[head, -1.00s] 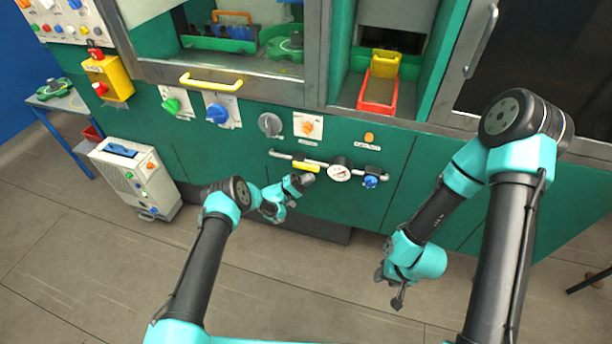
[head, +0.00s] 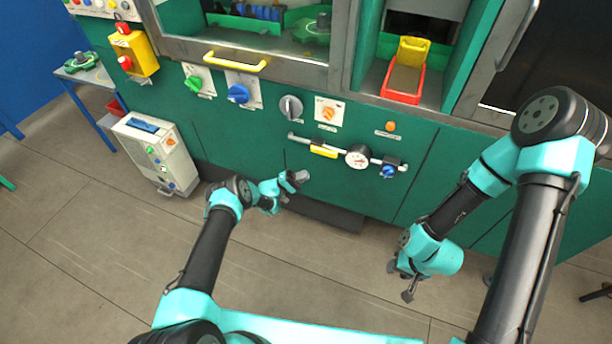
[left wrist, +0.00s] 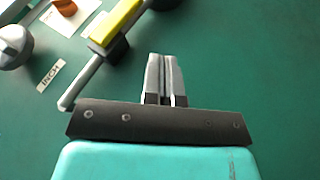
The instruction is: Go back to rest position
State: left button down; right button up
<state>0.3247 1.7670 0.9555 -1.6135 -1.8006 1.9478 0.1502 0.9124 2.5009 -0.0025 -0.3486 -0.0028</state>
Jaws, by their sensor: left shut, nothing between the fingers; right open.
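My left gripper (head: 300,178) is in front of the green panel, just below the left end of the metal pipe with the gauge. In the left wrist view its fingers (left wrist: 165,75) are shut together with nothing between them, and the pipe with the yellow valve handle (left wrist: 117,20) lies beyond, up and to the left. My right gripper (head: 400,282) hangs low at the right, over the floor and pointing down. It is open and small in the head view, and it is clear of any object.
The green machine front carries a gauge (head: 357,156), a blue knob (head: 238,93), a green knob (head: 194,84) and a yellow handle (head: 235,61). A red and yellow bin (head: 403,80) sits in a recess. A white wheeled unit (head: 157,152) stands at left. The floor (head: 90,240) is clear.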

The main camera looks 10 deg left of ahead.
dwell(0.3)
pick_arm(q)
jog(key=w+a+r+n+t+y, duration=0.2)
jog(key=w+n+t+y, duration=0.15)
jog(key=t+y, duration=0.35)
jog(key=s+a+f+m+g+y, duration=0.1)
jog(key=s+a+g+y, duration=0.4)
jog(key=s+y, duration=0.75)
jog(key=s+a+r+m+g, duration=0.1)
jog(key=s+r+g, duration=0.2)
jog(key=s, duration=1.1)
jog(key=s+a+r+m+g, duration=0.2)
jog(key=s+r+g, duration=0.1)
jog(key=s, duration=1)
jog(key=shift+s+g, duration=0.3)
jog(key=shift+s, duration=0.1)
